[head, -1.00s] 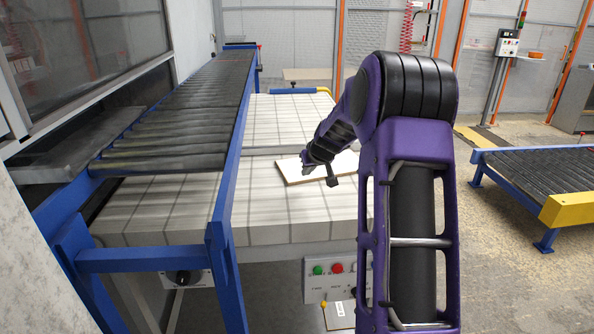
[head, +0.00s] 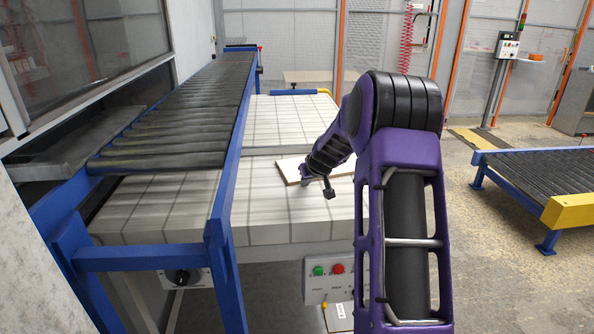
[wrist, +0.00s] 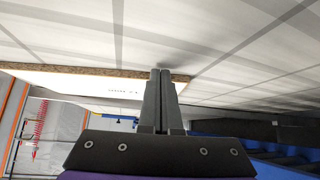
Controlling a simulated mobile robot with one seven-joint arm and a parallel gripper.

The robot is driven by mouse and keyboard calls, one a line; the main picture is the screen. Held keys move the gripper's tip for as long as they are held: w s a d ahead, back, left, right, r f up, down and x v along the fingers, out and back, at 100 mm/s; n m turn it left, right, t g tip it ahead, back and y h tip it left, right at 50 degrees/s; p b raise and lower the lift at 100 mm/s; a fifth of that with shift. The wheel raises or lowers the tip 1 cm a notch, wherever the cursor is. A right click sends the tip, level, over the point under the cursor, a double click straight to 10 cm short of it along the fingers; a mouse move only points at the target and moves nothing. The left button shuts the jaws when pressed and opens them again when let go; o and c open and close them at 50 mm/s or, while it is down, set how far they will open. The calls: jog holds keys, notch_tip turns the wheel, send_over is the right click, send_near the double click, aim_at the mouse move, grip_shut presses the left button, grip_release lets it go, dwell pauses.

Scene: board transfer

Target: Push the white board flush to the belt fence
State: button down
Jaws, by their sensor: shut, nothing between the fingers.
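The white board (head: 288,166) lies flat on the pale tiled belt (head: 275,205), with my forearm covering part of it. Its brown edge and white face also show in the wrist view (wrist: 70,84). My gripper (head: 305,182) is low at the near left part of the board. In the wrist view its two fingers (wrist: 160,74) are together and empty, and they overlap the end of the board's brown edge; I cannot tell whether they touch it. A blue rail (head: 229,165) runs along the belt's left side, with bare belt between it and the board.
A roller conveyor (head: 180,110) stands left of the blue rail, raised above the belt. A control box (head: 328,280) with green and red buttons is on the belt's near side. Another roller conveyor (head: 540,175) is at the right across open floor. The belt left of the board is clear.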

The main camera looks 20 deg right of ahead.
aim_at(298, 175)
jog(key=shift+w+p, duration=0.45)
jog(key=shift+w, duration=0.35)
jog(key=shift+w+d+p, duration=0.2)
jog(key=shift+w+p, duration=0.9)
jog(key=shift+w, duration=1.35)
jog(key=shift+f, duration=0.1)
jog(key=shift+s+f+b, duration=0.15)
jog(key=shift+b, duration=0.15)
jog(key=shift+s, duration=0.2)
jog(key=shift+s+b, duration=0.8)
jog(key=shift+s, duration=0.05)
jog(key=shift+a+r+p, duration=0.1)
jog(key=shift+r+p, duration=1.55)
jog(key=shift+r, duration=2.05)
